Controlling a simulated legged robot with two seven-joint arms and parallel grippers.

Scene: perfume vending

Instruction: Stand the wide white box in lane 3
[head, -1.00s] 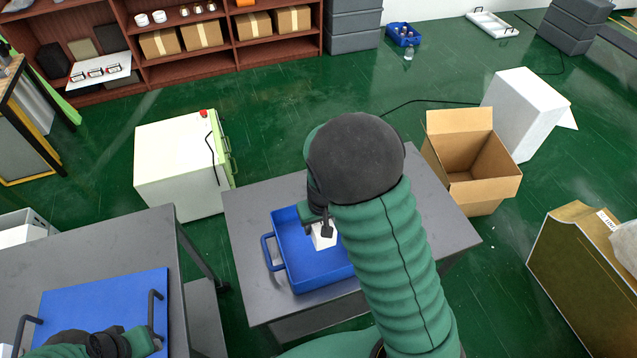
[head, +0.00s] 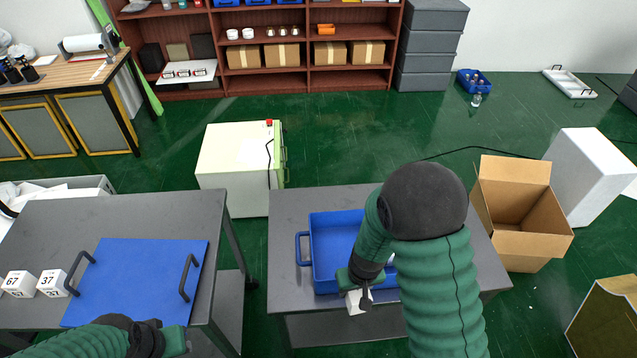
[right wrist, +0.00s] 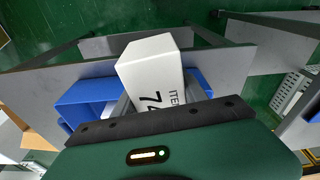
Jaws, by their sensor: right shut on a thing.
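A white box (right wrist: 152,66) with black print that reads like "ITEM 74" is in my right gripper, and its face fills the middle of the right wrist view. In the head view my right gripper (head: 360,290) is shut on this box (head: 354,303), at the near edge of the blue tray on the right table. The fingertips are mostly hidden. My left gripper (head: 172,342) is at the bottom left by the near edge of the left table, its jaws not clear. I cannot make out any numbered lane.
The blue tray (head: 304,249) stands on the right grey table (head: 290,207). The left table (head: 120,212) bears a blue panel (head: 138,262) with black handles and white boxes marked 67 (head: 18,284) and 37 (head: 51,284). An open carton (head: 520,240) stands right of the right table.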

